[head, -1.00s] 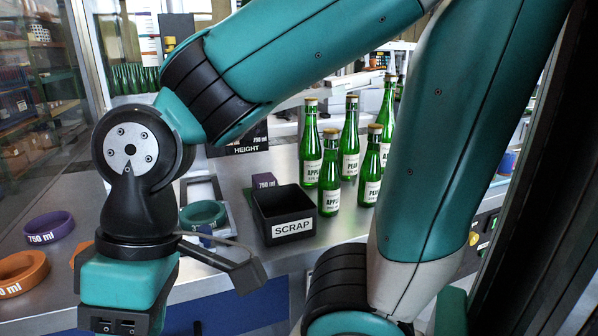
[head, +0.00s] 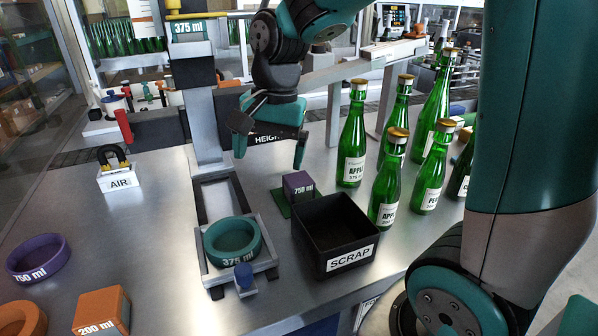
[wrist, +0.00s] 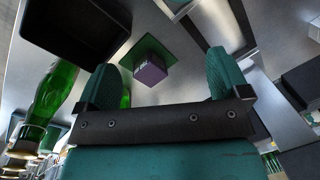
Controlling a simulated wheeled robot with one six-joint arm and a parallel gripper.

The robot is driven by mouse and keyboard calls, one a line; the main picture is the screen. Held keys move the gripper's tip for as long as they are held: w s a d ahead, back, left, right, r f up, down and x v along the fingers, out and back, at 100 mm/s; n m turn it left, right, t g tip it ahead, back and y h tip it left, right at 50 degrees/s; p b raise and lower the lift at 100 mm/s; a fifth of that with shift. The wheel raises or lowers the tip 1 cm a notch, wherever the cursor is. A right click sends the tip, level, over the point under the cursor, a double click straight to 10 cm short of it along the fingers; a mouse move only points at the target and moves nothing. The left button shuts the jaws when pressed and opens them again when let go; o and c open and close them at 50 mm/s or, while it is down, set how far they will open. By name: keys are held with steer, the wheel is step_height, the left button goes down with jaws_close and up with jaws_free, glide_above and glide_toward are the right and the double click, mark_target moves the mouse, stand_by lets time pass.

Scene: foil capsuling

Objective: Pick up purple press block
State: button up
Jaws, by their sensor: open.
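The purple press block (head: 298,187), marked 750 ml, stands on a green square patch (head: 280,205) on the metal table, just left of the black scrap bin. My gripper (head: 268,158) is open and empty, above and a little left of the block in the head view. In the wrist view the purple block (wrist: 150,72) lies ahead, between the directions of the two spread green fingers (wrist: 160,75) and apart from them.
The scrap bin (head: 322,262) stands close right of the block, with several green bottles (head: 391,185) behind it. A metal press frame with a teal 375 ml ring (head: 232,240) is to the left. A purple ring (head: 38,258) and an orange 200 ml block (head: 103,312) lie at far left.

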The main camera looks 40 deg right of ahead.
steer(key=w+d+r+m+h+p, duration=0.1)
steer(key=w+d+m, duration=0.2)
steer(key=d+m, duration=0.3)
steer(key=w+d+m+p, duration=0.1)
steer(key=w+d+m, duration=0.2)
steer(key=d+m, duration=0.2)
steer(key=p, duration=0.2)
glide_toward(298, 179)
steer(key=shift+m+g, duration=0.3)
steer(key=shift+g, duration=0.1)
steer(key=f, duration=0.4)
steer(key=w+f, duration=0.1)
steer(key=f, duration=0.2)
steer(key=shift+w+d, duration=0.1)
steer(key=shift+d, duration=0.1)
steer(key=shift+s+a+f+p, duration=0.15)
steer(key=shift+f+p, duration=0.2)
steer(key=shift+f, duration=1)
steer(key=shift+s+a+f+p, duration=0.15)
steer(key=shift+f+p, duration=0.15)
steer(key=shift+f, duration=1.1)
steer(key=c, duration=1)
steer(key=shift+r, duration=0.1)
steer(key=shift+c, duration=0.2)
